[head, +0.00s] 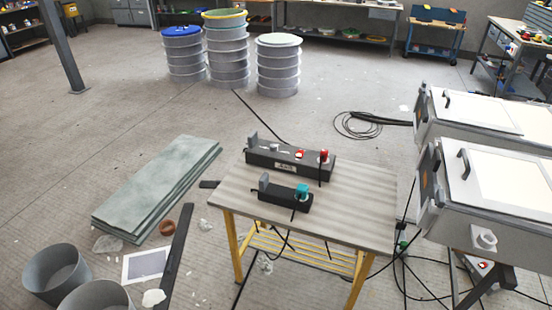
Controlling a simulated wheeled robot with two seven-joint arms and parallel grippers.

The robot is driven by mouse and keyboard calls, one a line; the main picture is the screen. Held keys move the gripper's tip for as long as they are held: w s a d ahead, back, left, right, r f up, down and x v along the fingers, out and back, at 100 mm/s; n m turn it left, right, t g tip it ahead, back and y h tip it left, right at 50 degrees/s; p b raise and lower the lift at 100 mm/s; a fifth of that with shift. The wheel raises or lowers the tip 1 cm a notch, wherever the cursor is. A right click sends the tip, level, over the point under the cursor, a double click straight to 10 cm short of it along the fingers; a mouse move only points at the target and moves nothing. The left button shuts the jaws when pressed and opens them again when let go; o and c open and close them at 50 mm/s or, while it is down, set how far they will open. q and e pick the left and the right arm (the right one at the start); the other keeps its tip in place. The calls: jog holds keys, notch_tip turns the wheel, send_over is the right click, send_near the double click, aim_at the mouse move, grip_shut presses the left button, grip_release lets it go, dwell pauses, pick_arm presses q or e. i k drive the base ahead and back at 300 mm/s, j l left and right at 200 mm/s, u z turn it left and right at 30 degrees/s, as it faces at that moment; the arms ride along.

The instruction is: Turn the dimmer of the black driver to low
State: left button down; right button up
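Two dark boxes lie on a small table (350,200) with yellow legs. The longer box (262,163) is at the back, with a pale label on its front, a small red part (299,153) on top and a red knob (323,156) at its right end. The shorter black box (284,201) is in front, with a teal knob (302,190) at its right end and a grey upright piece at its left. I cannot tell which box is the driver, nor read any knob setting. Neither of my grippers is in view.
White-lidded cases (490,195) on a stand are close to the table's right side. Greenish sheets (155,190) lie stacked on the floor at left. Grey buckets (55,275) stand at lower left. Cables hang below the table. The table's right part is bare.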

aim_at(274, 147)
jog(key=i+j+z, duration=1.05)
jog(key=k+j, duration=0.05)
jog(key=k, duration=0.05)
